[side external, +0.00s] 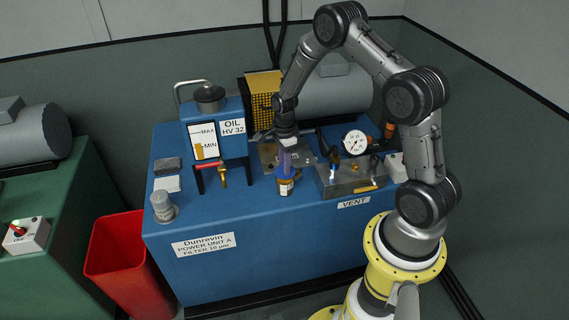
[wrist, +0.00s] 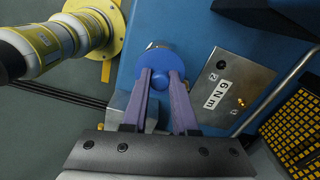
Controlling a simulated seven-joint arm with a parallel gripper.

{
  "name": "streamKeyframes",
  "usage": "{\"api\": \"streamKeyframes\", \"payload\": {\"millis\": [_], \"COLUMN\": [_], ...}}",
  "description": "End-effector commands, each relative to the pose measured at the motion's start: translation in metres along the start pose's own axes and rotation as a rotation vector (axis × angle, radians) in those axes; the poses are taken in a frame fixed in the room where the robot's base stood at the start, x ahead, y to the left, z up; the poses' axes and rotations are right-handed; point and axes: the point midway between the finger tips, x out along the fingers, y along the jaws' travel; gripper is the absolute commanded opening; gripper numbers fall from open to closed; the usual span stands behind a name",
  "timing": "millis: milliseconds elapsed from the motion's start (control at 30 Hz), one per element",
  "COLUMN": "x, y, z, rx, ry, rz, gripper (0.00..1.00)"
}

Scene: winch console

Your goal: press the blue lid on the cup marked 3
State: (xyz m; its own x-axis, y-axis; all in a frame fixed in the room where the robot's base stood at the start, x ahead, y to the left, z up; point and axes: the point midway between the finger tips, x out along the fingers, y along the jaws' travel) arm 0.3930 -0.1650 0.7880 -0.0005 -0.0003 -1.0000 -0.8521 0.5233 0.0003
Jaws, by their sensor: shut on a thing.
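The blue lid (wrist: 157,55) is a round disc in the wrist view, with a blue knob between the purple fingers of my gripper (wrist: 160,76). The fingers are shut on this knob. In the side view my gripper (side external: 286,166) points down over a small amber cup (side external: 286,187) with a pale label, on the blue console top. The label's mark is too small to read. The lid is directly above the cup or on it; I cannot tell whether it is seated.
A metal block (side external: 350,180) with a pressure gauge (side external: 355,142) stands right of the cup. A red-handled valve (side external: 209,166) and an oil tank (side external: 215,119) are left. A grey capped jar (side external: 163,206) stands at the front left corner. The console's front edge is near the cup.

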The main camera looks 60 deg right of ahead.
Motion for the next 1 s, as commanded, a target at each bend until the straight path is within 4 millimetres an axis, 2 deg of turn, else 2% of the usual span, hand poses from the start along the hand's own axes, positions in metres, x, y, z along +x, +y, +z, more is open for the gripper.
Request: {"api": "streamKeyframes", "payload": {"millis": [1000], "x": [0.0086], "y": [-0.0002], "z": [0.0000], "rx": [0.000], "ry": [0.000], "rz": [-0.001], "gripper": [0.00]}}
